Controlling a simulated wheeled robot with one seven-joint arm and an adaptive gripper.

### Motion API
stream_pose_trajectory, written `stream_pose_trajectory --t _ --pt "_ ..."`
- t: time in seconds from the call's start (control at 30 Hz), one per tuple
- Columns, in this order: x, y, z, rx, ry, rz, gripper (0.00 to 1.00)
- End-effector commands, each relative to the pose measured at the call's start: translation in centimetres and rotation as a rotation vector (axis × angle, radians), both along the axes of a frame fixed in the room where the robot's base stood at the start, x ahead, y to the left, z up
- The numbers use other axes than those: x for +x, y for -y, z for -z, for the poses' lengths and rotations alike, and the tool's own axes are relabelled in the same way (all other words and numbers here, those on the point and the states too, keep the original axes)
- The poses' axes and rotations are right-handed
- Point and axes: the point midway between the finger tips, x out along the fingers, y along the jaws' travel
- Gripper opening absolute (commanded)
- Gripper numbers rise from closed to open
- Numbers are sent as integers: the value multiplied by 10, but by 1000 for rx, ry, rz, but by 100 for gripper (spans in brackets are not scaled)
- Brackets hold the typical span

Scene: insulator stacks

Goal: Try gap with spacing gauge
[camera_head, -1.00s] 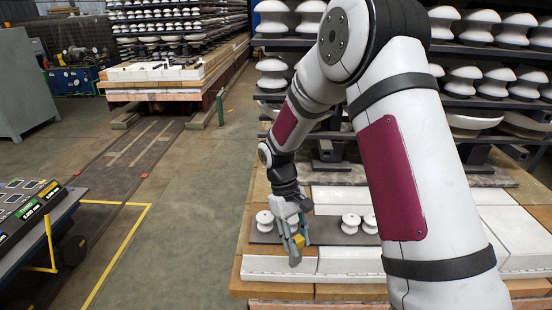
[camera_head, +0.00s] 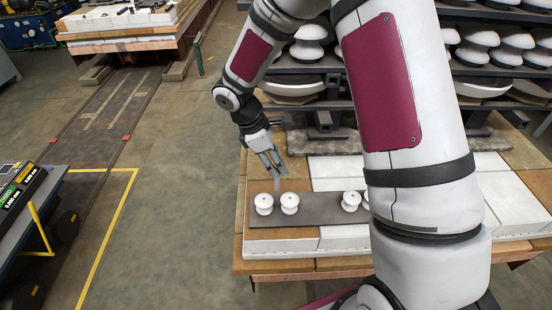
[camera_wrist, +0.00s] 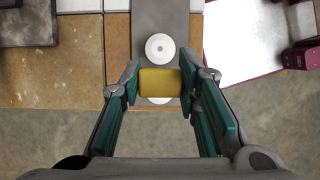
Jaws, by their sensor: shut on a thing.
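My gripper (camera_head: 272,163) is shut on the spacing gauge, whose yellow block (camera_wrist: 160,82) sits between the fingertips in the wrist view. In the head view a thin grey piece (camera_head: 277,183) hangs below my fingers, above the gap between two white spool insulators, the left one (camera_head: 264,204) and the right one (camera_head: 289,203). Both stand upright on a dark grey strip (camera_head: 318,211). In the wrist view one insulator (camera_wrist: 160,47) shows beyond the yellow block, and the other (camera_wrist: 158,100) is partly hidden behind it. I cannot tell whether the gauge touches either.
Another insulator (camera_head: 350,201) stands farther right on the strip, with one beside it partly hidden by my arm. White slabs (camera_head: 335,170) cover part of the wooden bench. Racks of large insulators (camera_head: 480,50) stand behind. A cart (camera_head: 40,205) is at the left, with open floor between.

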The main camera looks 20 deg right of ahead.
Motion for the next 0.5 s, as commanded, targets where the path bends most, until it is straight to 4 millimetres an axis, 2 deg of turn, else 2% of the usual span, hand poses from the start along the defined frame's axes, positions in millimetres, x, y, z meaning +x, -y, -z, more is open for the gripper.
stream_pose_trajectory --t 0.23,0.5 --pt "0 1 1 -3 -1 1 0" --pt "1 0 18 -2 -2 -1 0"
